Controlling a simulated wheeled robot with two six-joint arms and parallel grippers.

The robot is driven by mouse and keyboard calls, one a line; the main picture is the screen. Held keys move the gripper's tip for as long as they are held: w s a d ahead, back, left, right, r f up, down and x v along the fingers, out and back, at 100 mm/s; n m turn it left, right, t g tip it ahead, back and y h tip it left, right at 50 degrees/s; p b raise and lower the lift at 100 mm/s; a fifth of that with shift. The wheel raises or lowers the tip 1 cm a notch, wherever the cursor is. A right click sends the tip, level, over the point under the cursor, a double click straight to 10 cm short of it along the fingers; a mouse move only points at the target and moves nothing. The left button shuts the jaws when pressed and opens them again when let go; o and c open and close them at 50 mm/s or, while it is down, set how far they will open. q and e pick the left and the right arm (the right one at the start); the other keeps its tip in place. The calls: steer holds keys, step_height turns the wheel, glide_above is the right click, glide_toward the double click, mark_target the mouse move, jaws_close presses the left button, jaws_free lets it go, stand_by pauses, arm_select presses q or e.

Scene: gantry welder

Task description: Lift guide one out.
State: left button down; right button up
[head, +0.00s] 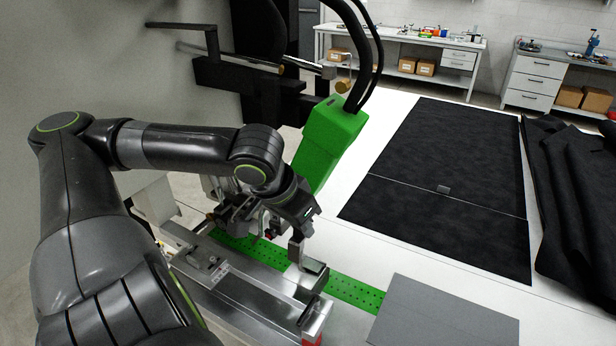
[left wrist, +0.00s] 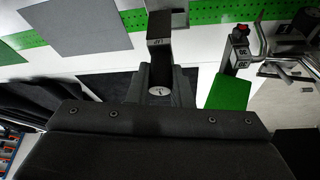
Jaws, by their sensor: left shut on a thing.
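Guide one (head: 297,250) appears as a small upright grey piece over the metal fixture beside the green perforated strip. In the left wrist view, a dark block with a pale labelled face (left wrist: 158,28) sticks out from between the fingers. My left gripper (head: 296,232) comes down on it from above and is shut on it. The fingers also show in the left wrist view (left wrist: 159,80). I cannot tell whether the guide's lower end is still in its seat. My right gripper is not in view.
A green welding head (head: 325,145) with black cables hangs close behind my left wrist. The green perforated strip (head: 355,292) runs along the bed. A grey plate (head: 445,315) lies at the front right. Black sheet (head: 450,180) covers the white table beyond. Workbenches stand at the back.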

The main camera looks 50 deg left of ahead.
arm_select(q)
steer(key=shift+s+d, duration=0.35)
steer(key=shift+s, duration=0.45)
steer(key=shift+r+p, duration=1.1)
steer(key=shift+p, duration=0.15)
steer(key=shift+s+f, duration=0.1)
steer(key=shift+s, duration=0.05)
